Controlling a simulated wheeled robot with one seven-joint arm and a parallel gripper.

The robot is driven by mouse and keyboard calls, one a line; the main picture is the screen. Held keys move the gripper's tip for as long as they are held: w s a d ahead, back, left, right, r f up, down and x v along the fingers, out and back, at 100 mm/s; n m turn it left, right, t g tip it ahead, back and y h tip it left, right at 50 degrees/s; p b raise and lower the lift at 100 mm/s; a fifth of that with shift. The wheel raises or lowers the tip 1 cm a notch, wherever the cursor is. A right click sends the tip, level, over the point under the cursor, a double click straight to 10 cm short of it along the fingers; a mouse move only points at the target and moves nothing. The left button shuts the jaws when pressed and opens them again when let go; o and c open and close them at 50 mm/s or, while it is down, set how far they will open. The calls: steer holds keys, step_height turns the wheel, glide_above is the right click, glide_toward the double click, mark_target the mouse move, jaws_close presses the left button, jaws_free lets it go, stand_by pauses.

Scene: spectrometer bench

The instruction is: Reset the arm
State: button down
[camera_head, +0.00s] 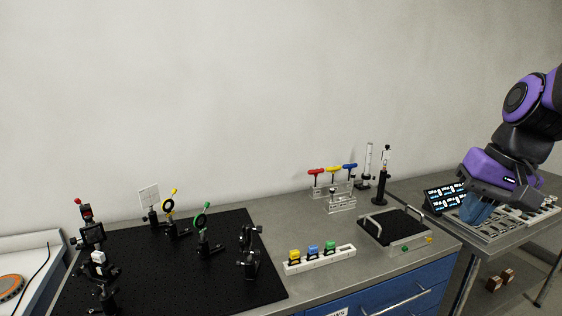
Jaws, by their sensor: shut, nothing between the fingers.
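My arm, purple and black, reaches in from the right edge. My gripper (478,212) points down over the grey tray (520,222) on the right-hand table, in front of the dark display panel (445,197). Its blue fingers are together with nothing seen between them. The fingertips overlap the tray's left part in this view, and I cannot tell whether they touch it.
A black breadboard (170,275) with several optical mounts covers the bench's left part. A white rack (320,260) holds yellow, blue and green pieces. A handled tray (393,245) and coloured hex keys (333,171) stand nearer my gripper. Space above the bench is clear.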

steer(key=s+r+n+t+h, duration=0.2)
steer(key=s+r+n+t, duration=0.1)
steer(key=s, duration=0.6)
steer(key=shift+s+a+r+t, duration=0.25)
steer(key=shift+s+t, duration=0.05)
steer(key=shift+s, duration=0.1)
stand_by(0.4)
